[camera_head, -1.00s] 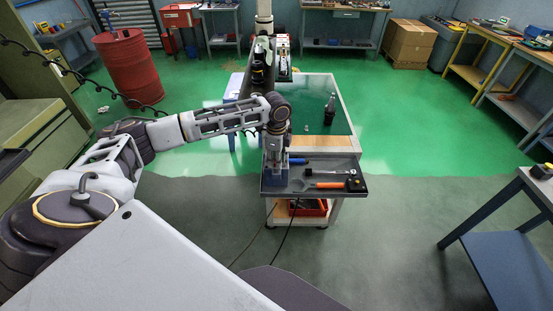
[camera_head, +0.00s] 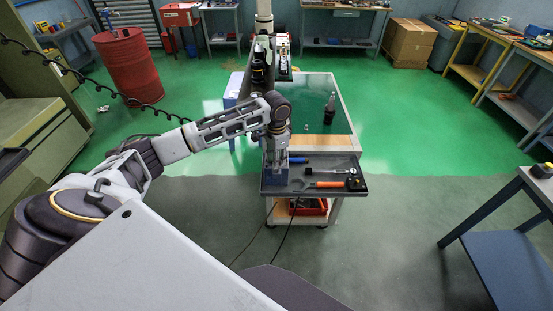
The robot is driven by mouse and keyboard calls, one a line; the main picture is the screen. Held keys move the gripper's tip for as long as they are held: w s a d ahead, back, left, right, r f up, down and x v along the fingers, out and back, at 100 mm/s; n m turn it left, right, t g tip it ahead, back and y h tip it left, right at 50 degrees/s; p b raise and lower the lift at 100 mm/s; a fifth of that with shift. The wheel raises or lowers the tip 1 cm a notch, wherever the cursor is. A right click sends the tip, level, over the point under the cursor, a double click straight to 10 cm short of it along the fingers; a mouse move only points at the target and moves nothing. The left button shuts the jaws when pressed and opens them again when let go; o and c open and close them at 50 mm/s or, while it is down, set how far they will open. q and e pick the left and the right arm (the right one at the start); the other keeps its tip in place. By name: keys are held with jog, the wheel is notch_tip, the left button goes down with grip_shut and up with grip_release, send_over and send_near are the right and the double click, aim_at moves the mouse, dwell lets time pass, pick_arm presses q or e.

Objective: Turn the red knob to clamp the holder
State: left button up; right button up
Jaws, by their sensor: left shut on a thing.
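My left gripper (camera_head: 277,163) points straight down at the left side of the cart's dark tray (camera_head: 320,191). No red of the knob shows. A dark, upright, bottle-shaped piece (camera_head: 330,109), perhaps a tool holder, stands on the cart's green top (camera_head: 311,92). I cannot tell whether another holder sits in the fixture. My right gripper is not in view.
An orange-handled tool (camera_head: 326,184), a metal wrench-like tool (camera_head: 322,171) and a small black-and-orange item (camera_head: 355,183) lie on the tray, right of the gripper. A red bin (camera_head: 309,206) is on the shelf below. Floor right of the cart is free.

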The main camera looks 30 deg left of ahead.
pick_arm(q)
jog(key=shift+r+n, duration=0.1)
jog(key=shift+n, duration=1)
jog(key=o, duration=1.1)
jog(key=shift+c, duration=0.2)
notch_tip(320, 180, up, 12)
dwell(0.3)
